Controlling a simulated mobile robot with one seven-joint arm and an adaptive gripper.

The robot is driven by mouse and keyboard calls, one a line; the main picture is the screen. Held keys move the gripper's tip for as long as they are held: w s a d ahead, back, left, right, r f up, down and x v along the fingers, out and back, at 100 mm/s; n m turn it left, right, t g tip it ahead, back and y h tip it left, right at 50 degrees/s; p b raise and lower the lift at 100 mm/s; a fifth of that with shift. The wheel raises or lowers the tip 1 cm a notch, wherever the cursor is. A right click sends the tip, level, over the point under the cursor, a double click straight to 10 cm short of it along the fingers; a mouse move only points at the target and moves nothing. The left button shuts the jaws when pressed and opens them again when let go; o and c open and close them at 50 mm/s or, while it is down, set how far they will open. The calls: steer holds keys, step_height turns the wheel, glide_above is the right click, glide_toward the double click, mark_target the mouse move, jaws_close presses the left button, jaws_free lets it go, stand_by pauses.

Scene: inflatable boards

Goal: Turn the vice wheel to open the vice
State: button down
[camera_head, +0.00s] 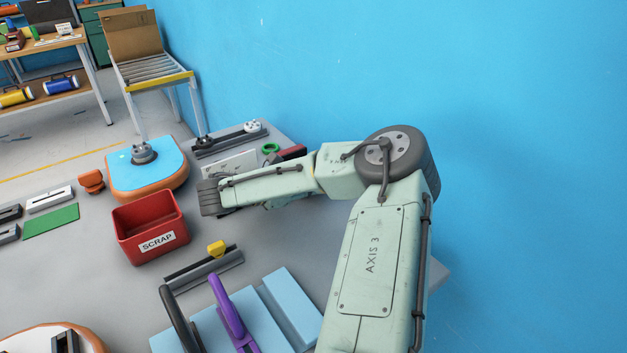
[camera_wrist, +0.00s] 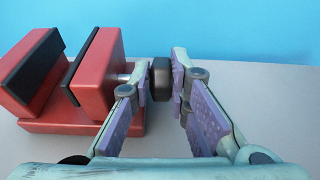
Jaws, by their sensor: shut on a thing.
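The red vice (camera_wrist: 98,70) fills the left of the wrist view, and part of it shows dark red behind my arm in the head view (camera_head: 292,152). Its two jaws have black pads, with a visible gap between them. A short silver screw runs from the right jaw to the small black vice wheel (camera_wrist: 161,79). My gripper (camera_wrist: 162,76) has its purple-padded fingers on either side of the wheel and is shut on it. In the head view my arm hides the gripper and the wheel.
A blue wall (camera_head: 500,120) stands close behind the grey bench. A red scrap bin (camera_head: 130,222), a blue-topped board (camera_head: 120,178) and a green ring (camera_head: 270,148) lie around my arm. Purple and black handles (camera_head: 228,305) stand at the front.

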steer(key=shift+f+t+h+b, duration=0.1)
steer(key=shift+t+h+b, duration=0.2)
steer(key=shift+t+h, duration=0.4)
steer(key=c, duration=1.8)
jaws_free()
steer(key=shift+f, duration=0.1)
step_height(320, 180, up, 10)
steer(key=shift+s, duration=0.1)
